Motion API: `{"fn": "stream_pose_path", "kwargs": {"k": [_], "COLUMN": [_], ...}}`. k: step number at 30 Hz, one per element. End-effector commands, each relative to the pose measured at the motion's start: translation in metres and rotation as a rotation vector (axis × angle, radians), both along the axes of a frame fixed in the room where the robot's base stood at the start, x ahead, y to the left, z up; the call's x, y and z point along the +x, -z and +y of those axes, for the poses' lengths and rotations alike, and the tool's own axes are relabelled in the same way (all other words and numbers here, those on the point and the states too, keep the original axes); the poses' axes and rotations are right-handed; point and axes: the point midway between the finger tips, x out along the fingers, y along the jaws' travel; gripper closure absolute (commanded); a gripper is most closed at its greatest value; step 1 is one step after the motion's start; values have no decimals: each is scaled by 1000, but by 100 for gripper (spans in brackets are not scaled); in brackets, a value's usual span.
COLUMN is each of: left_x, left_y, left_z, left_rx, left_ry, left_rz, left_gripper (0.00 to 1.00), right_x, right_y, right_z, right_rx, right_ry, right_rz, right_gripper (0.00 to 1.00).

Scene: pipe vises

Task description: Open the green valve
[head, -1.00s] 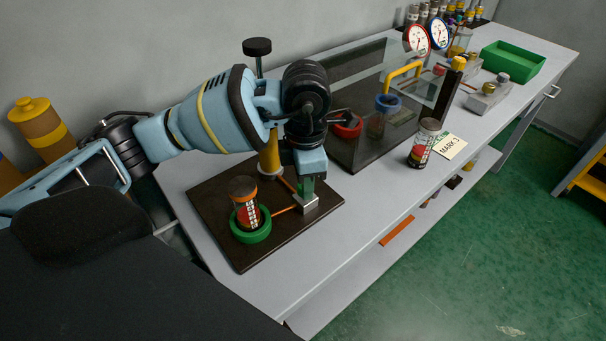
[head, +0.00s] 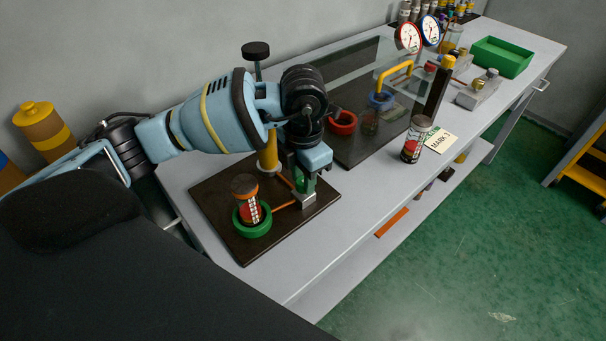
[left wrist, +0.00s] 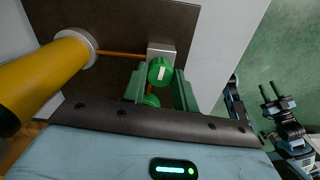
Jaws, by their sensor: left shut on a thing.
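The green valve is a round green knob with a white mark (left wrist: 160,72) on a small metal block (left wrist: 161,50). In the head view this block (head: 308,201) stands on the right part of a dark board, and the knob is mostly hidden by my gripper. My left gripper (left wrist: 159,92) points down at the block, its two green fingers on either side of the valve and shut on it. The left gripper also shows in the head view (head: 304,183). My right gripper (left wrist: 271,91) hangs over the floor at the right of the left wrist view, fingers apart and empty.
On the dark board (head: 240,242) stand a green ring (head: 252,229) holding a labelled canister (head: 245,188) and a yellow post (head: 268,152). Thin orange pipes run to the block. Right of it are a glass-covered station (head: 380,150) and another canister (head: 412,140). The front table strip is clear.

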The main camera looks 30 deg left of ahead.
Motion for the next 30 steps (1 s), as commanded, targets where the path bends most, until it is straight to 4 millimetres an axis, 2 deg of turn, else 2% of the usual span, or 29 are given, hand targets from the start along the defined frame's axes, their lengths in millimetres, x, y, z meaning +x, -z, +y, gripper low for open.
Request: {"fn": "stream_pose_path", "kwargs": {"k": [4,5,10,20,23,30], "left_x": [0,0,0,0,1,1], "left_y": [0,0,0,-4,-14,-53], "left_z": [0,0,0,0,0,0], "left_rx": [0,0,0,-1,0,-1], "left_ry": [1,1,1,2,2,2], "left_rz": [-1,-1,-1,-2,-2,-4], "left_gripper": [94,70,50,50,50,50], "right_x": [2,2,6,8,8,4], "right_y": [0,0,-1,-2,-2,-3], "right_z": [0,0,0,0,0,0], "right_rx": [-1,-1,0,0,1,0], "right_ry": [0,0,0,0,0,0], "right_rz": [-3,-4,-10,-14,-15,-9], "right_gripper": [64,64,64,64,64,64]}}
